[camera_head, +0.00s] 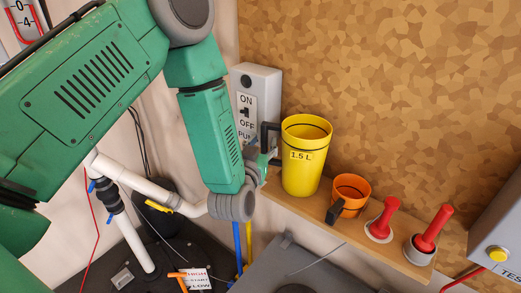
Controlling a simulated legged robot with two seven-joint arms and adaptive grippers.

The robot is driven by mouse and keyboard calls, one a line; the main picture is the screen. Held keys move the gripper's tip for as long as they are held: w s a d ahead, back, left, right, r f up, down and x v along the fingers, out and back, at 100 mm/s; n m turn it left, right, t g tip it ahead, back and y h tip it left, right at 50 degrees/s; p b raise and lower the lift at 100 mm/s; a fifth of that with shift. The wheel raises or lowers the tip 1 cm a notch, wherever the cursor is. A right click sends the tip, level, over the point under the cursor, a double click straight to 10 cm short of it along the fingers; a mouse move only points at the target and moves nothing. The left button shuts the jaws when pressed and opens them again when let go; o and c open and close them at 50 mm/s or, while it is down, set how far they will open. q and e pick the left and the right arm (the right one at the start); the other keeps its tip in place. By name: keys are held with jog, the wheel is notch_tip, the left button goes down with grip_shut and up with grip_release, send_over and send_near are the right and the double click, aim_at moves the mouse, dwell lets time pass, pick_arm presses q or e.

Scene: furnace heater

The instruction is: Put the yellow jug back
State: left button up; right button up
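The yellow jug (303,172), marked 1.5 L, is upright at the left end of the wooden shelf (337,220). I cannot tell whether its base rests on the shelf. Its dark handle (268,138) points left, toward the wall box. My green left arm comes in from the left, and my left gripper (266,161) is at the handle, close to the jug's left side. The gripper is small and partly hidden by the arm's wrist, so its grip on the handle is unclear. My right gripper is not in view.
A small orange jug (350,193) stands right of the yellow one, then two red-handled items (383,220) (432,232) in round holders. A grey ON/OFF pump box (258,90) is on the wall behind. Pipes and a dark machine top (290,268) lie below.

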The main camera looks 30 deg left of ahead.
pick_arm(q)
jog(key=shift+s, duration=0.35)
jog(key=b+v, duration=0.3)
jog(key=v, duration=0.8)
jog(key=s+f+m+g+h, duration=0.1)
jog(key=s+f+g, duration=0.1)
jog(key=f, duration=0.4)
jog(key=s+d+f+g+h, duration=0.1)
jog(key=s+f+g, duration=0.2)
jog(key=f, duration=0.2)
jog(key=s+f+m+g+h, duration=0.1)
jog(key=s+f+g, duration=0.1)
jog(key=f, duration=0.4)
jog(key=s+f+g, duration=0.5)
jog(key=s, duration=0.3)
jog(key=s+a+f+m+g+h, duration=0.1)
jog(key=s+f+g, duration=0.3)
jog(key=s, duration=0.5)
jog(key=shift+a+f+g, duration=0.3)
jog(key=shift+f+g, duration=0.1)
jog(key=shift+f, duration=0.4)
jog(key=shift+s, duration=0.15)
notch_tip(320, 180, down, 9)
jog(key=b, duration=0.9)
